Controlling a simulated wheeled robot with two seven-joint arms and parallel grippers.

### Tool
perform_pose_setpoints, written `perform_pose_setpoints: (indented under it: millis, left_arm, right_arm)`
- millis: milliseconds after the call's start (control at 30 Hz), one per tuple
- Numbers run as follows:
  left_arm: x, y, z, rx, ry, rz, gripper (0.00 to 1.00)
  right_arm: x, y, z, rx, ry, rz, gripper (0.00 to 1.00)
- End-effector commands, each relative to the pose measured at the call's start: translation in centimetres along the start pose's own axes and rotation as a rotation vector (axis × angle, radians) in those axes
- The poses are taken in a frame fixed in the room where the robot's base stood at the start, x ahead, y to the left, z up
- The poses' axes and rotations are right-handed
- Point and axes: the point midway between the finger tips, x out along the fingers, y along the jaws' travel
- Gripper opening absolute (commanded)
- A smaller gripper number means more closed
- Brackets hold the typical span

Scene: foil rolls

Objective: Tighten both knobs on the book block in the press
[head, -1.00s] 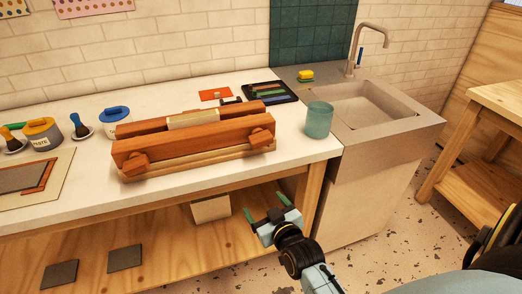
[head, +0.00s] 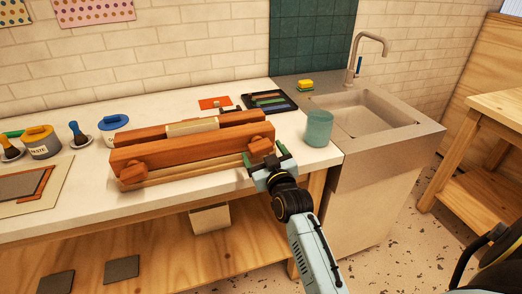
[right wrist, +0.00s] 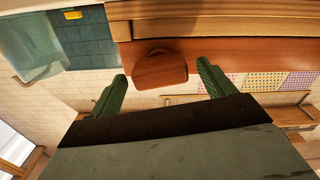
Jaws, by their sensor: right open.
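The wooden press (head: 190,155) lies on the white worktop, with the pale book block (head: 192,127) between its two reddish beams. The left knob (head: 132,173) and the right knob (head: 262,145) stick out of the front beam. My right gripper (head: 265,158) is open just in front of the right knob. In the right wrist view the right knob (right wrist: 160,70) shows between and beyond the two green fingertips (right wrist: 160,88), with a gap on each side. The fingers do not visibly grip it. My left gripper is not in view.
A teal glass jar (head: 318,128) stands right of the press, close to my right gripper, beside the sink (head: 368,115). Paste pots (head: 41,141), brushes and a board are at the left. A black tray (head: 268,102) lies behind the press.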

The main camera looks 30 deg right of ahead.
Motion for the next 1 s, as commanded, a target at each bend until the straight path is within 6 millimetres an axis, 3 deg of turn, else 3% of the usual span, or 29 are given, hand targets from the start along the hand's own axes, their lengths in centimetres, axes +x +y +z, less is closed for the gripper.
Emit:
perform_pose_setpoints:
  millis: [200, 533, 867, 1000]
  left_arm:
    - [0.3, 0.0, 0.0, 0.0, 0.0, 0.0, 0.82]
    - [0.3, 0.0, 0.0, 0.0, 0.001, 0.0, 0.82]
    - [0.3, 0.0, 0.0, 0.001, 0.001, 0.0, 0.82]
    - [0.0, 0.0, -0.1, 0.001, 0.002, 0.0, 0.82]
  right_arm:
    - [2.1, 0.0, 0.0, 0.001, 0.001, 0.0, 0.82]
    - [2.4, 0.0, 0.0, 0.001, 0.0, 0.0, 0.82]
    - [2.4, 0.0, 0.0, 0.0, 0.0, 0.0, 0.4]
    - [2.4, 0.0, -0.1, 0.016, -0.001, 0.0, 0.37]
